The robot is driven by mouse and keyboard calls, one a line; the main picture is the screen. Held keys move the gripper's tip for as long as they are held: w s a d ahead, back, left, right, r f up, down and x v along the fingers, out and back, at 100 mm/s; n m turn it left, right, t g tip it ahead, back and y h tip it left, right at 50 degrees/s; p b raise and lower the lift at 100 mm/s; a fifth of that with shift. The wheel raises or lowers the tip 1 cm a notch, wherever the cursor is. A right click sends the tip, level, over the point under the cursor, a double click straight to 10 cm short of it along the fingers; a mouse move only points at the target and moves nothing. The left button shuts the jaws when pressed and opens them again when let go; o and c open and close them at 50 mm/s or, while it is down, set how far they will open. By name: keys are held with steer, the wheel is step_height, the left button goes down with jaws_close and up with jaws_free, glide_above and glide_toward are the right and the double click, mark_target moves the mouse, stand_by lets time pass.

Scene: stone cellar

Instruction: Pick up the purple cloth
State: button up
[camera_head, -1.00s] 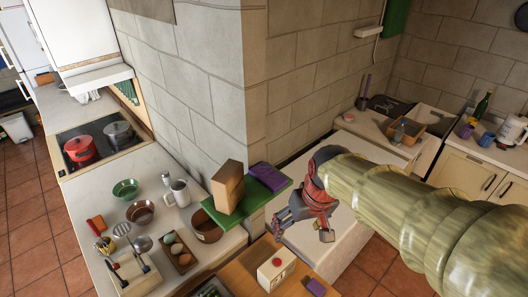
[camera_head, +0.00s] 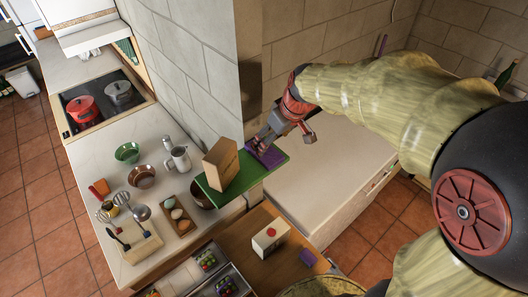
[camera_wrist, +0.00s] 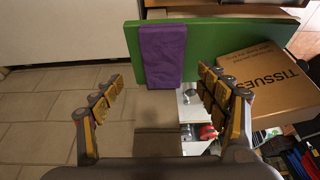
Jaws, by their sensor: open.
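The purple cloth (camera_head: 267,152) lies folded flat on a green board (camera_head: 214,201), near the board's far right end. In the wrist view the purple cloth (camera_wrist: 162,55) hangs at the edge of the green board (camera_wrist: 212,40), ahead of my gripper (camera_wrist: 158,98). My gripper is open, its two fingers spread wide, with nothing between them. In the head view my gripper (camera_head: 285,140) is right by the cloth and covers part of it. I cannot tell whether it touches the cloth.
A cardboard tissue box (camera_head: 221,165) stands on the board beside the cloth; it also shows in the wrist view (camera_wrist: 262,80). A stone wall corner (camera_head: 250,70) rises close behind. A white box (camera_head: 270,237) and another purple item (camera_head: 308,257) lie on the wooden table below.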

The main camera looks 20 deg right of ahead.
steer(key=shift+x, duration=1.15)
steer(key=x, duration=0.1)
steer(key=b+x, duration=0.1)
steer(key=x, duration=0.2)
steer(key=shift+w+a+f+b, duration=0.1)
steer(key=shift+a+f+b, duration=0.05)
steer(key=shift+a+b, duration=0.15)
steer(key=shift+c, duration=0.2)
steer(key=shift+c, duration=0.5)
steer(key=c, duration=0.8)
steer(key=shift+c, duration=0.5)
